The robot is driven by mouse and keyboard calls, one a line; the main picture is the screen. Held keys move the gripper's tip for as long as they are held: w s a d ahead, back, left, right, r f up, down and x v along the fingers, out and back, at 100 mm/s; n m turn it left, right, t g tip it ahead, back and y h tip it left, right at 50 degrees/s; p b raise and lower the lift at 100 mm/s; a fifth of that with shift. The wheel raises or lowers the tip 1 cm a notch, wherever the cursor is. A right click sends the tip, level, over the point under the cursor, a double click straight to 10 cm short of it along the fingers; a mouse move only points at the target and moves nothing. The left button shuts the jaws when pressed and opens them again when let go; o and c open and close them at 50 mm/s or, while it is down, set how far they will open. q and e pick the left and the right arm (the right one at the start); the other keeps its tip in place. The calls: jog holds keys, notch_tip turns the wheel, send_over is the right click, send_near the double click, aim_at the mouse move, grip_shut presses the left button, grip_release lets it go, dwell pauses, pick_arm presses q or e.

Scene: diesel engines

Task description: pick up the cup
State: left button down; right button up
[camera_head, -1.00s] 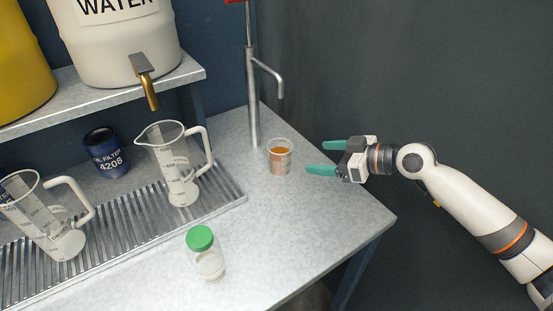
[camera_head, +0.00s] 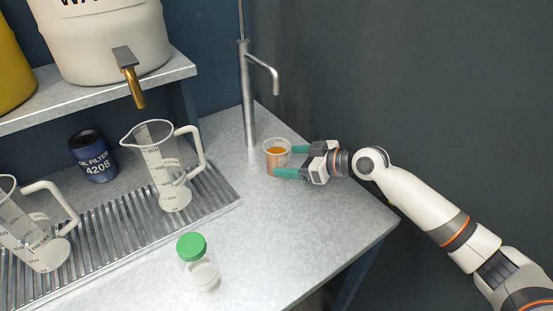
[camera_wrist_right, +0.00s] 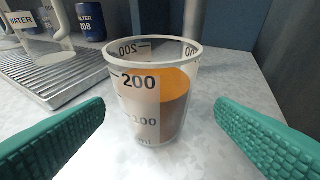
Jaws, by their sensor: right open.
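The cup (camera_head: 274,160) is a clear, graduated cup with orange-brown liquid in it. It stands upright on the metal counter, right of the metal tap. My right gripper (camera_head: 283,161) is open and comes in from the right, with its green fingertips at the cup. In the right wrist view the cup (camera_wrist_right: 153,95) is in the middle, ahead of the two green fingers (camera_wrist_right: 160,135). Gaps show between it and both fingers. My left gripper is not in view.
The metal tap (camera_head: 247,100) stands close behind and left of the cup. A measuring jug (camera_head: 172,190) and another jug (camera_head: 40,235) stand on the ridged drain tray (camera_head: 222,196). A green-lidded jar (camera_head: 204,277) stands in front. The counter right of the jar is clear.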

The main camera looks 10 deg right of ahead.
aim_at(287, 160)
jog(key=x, duration=0.2)
jog(key=p+x, duration=0.1)
jog(key=shift+w+a+r, duration=0.1)
jog(key=shift+a, duration=0.4)
jog(key=shift+w+a+f, duration=0.25)
jog(key=shift+w+a, duration=0.05)
jog(key=c, duration=1.2)
